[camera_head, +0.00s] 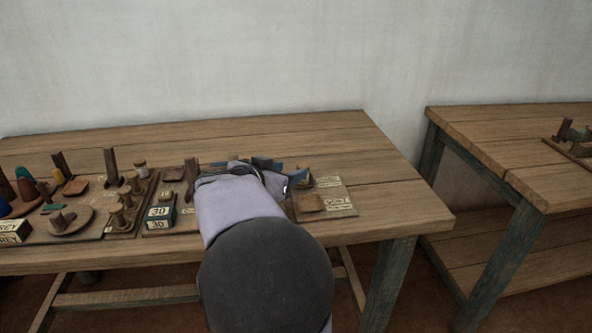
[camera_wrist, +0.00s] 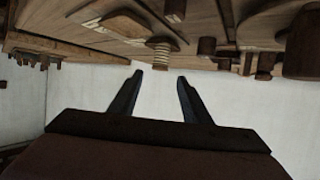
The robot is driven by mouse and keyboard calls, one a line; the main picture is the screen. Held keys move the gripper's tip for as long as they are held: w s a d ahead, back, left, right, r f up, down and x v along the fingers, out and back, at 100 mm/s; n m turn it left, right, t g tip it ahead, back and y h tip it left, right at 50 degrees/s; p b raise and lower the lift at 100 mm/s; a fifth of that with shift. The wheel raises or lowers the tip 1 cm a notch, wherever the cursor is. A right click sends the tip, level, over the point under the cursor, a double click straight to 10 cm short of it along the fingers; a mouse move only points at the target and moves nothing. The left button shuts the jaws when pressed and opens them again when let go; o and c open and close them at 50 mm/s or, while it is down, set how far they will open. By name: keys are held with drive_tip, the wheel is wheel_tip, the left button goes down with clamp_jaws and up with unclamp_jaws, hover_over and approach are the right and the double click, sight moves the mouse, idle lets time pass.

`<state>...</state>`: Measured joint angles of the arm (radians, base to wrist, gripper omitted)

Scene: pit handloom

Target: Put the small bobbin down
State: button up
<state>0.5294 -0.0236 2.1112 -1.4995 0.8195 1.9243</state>
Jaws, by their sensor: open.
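A small ribbed bobbin (camera_wrist: 162,44), cream and brown, stands beyond my fingertips in the wrist view, by the edge of a labelled board. What appears to be the same bobbin (camera_head: 303,178) shows partly behind my gripper in the head view. My gripper (camera_wrist: 160,78) is open, with clear space between its two dark fingers and nothing held. In the head view my gripper (camera_head: 275,170) is low over the right part of the table, and my arm hides the area below it.
The labelled board (camera_head: 340,204) carries a square brown pad (camera_head: 309,203). Left of my arm are number blocks (camera_head: 160,216), wooden pegs (camera_head: 111,167) and coloured cones (camera_head: 27,190). The right end of the wooden table (camera_head: 405,205) is bare. A second table (camera_head: 510,135) stands to the right.

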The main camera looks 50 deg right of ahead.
drive_tip(key=shift+v, duration=1.55)
drive_tip(key=w+a+r+n+t+p, duration=0.1)
drive_tip(key=w+a+r+n+p, duration=0.15)
drive_tip(key=a+n, duration=0.35)
drive_tip(key=w+a+r+n+t+p, duration=0.1)
drive_tip(key=a+n+p, duration=0.2)
drive_tip(key=a+n, duration=0.4)
drive_tip(key=s+a+f+n+g+y+b, duration=0.15)
drive_tip(key=s+a+f+y, duration=0.25)
drive_tip(key=a+f, duration=0.45)
drive_tip(key=s+a+f+n+g+y+b, duration=0.1)
drive_tip(key=s+a+f+y+b, duration=0.15)
drive_tip(key=a+f+y, duration=0.55)
drive_tip(key=s+a+f+n+g+y+b, duration=0.1)
drive_tip(key=s+a+f, duration=0.4)
drive_tip(key=f, duration=0.7)
wheel_tip(320, 180, up, 26)
drive_tip(key=a+p, duration=0.1)
drive_tip(key=p, duration=2.4)
drive_tip(key=shift+w, duration=0.35)
